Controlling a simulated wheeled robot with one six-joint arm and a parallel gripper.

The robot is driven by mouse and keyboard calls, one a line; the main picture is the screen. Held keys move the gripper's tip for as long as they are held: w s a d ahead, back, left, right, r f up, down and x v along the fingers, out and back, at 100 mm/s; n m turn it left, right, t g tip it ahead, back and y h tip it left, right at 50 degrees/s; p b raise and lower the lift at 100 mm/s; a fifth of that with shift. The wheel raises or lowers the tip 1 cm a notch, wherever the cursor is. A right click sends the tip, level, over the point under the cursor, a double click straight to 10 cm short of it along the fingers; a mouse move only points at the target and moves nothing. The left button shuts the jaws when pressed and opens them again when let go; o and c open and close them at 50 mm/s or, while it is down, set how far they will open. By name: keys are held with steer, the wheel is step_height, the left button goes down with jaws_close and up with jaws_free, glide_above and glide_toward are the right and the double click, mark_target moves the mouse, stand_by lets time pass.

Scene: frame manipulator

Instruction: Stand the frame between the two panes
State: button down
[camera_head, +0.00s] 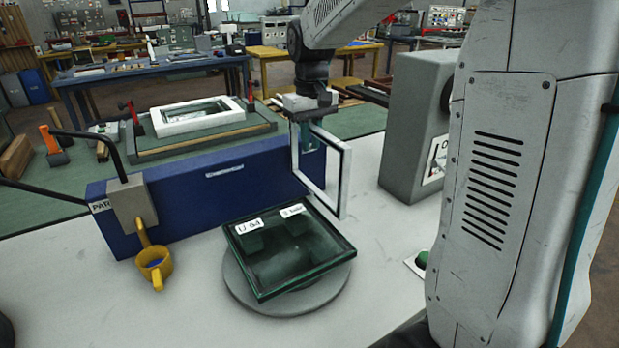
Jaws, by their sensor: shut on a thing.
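My gripper (308,135) is shut on the white-edged square frame (345,186). The frame hangs upright below my wrist, in front of the right end of the blue box; whether it touches the box I cannot tell. A dark green glass slab (300,285) lies tilted on a round grey base, just below and left of the frame. It bears two white labels, and dark shapes show through it. A white-rimmed pane (160,125) lies flat on a grey board behind the blue box. I cannot tell which glass pieces are the two panes.
The long blue box (215,190) stands behind the glass slab. A tall grey box (418,125) stands to the right. The white tabletop (375,255) is clear between slab and grey box.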

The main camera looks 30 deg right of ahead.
mark_target(311, 185)
step_height(311, 185, down, 10)
steer(key=shift+f, duration=0.4)
steer(key=c, duration=1.4)
jaws_free()
